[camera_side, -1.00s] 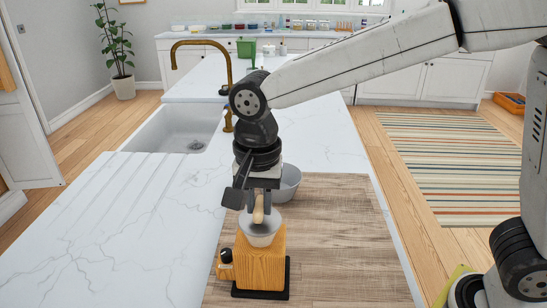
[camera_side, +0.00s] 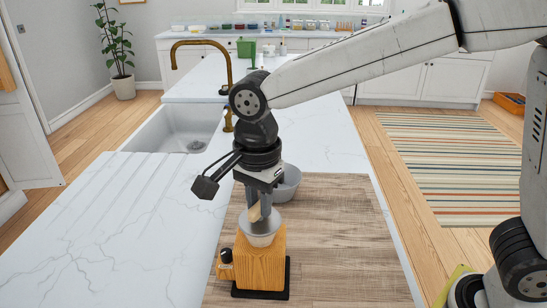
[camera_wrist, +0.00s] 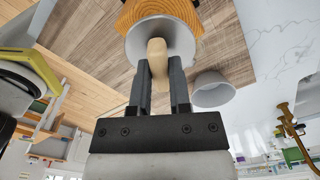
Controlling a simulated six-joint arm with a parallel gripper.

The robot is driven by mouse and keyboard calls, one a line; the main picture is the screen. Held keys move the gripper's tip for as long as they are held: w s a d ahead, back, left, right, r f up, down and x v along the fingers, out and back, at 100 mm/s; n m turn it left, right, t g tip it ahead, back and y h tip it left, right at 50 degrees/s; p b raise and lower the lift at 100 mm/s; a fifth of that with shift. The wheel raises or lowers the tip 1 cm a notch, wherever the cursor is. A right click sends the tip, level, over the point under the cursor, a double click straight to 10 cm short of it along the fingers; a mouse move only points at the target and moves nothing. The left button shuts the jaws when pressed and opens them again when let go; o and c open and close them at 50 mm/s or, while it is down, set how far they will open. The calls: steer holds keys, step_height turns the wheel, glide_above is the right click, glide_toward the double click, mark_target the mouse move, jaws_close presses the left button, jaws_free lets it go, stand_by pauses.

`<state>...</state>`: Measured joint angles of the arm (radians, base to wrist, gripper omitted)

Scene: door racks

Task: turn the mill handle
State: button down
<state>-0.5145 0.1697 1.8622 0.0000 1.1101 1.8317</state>
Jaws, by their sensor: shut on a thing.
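The mill has a wooden box body (camera_side: 262,266) with a round knob at its lower left and a grey bowl-shaped top (camera_side: 260,234). It stands on a dark base on the wooden board. The pale wooden handle knob (camera_side: 254,212) sits above the bowl. My gripper (camera_side: 265,208) is directly over the mill, pointing down, with its fingers shut on the handle knob. In the wrist view, the handle knob (camera_wrist: 156,56) is between the two dark fingers, with the grey bowl (camera_wrist: 160,35) and wooden body (camera_wrist: 148,9) beyond. The crank arm is hidden.
A grey bowl (camera_side: 287,183) stands on the board (camera_side: 340,240) just behind my gripper. The sink (camera_side: 178,128) and brass faucet (camera_side: 228,75) lie farther back on the left. The marble counter left of the mill is clear.

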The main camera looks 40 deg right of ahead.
steer(key=shift+r, duration=0.1)
steer(key=c, duration=0.6)
jaws_free()
steer(key=shift+o, duration=0.2)
steer(key=shift+r, duration=3.9)
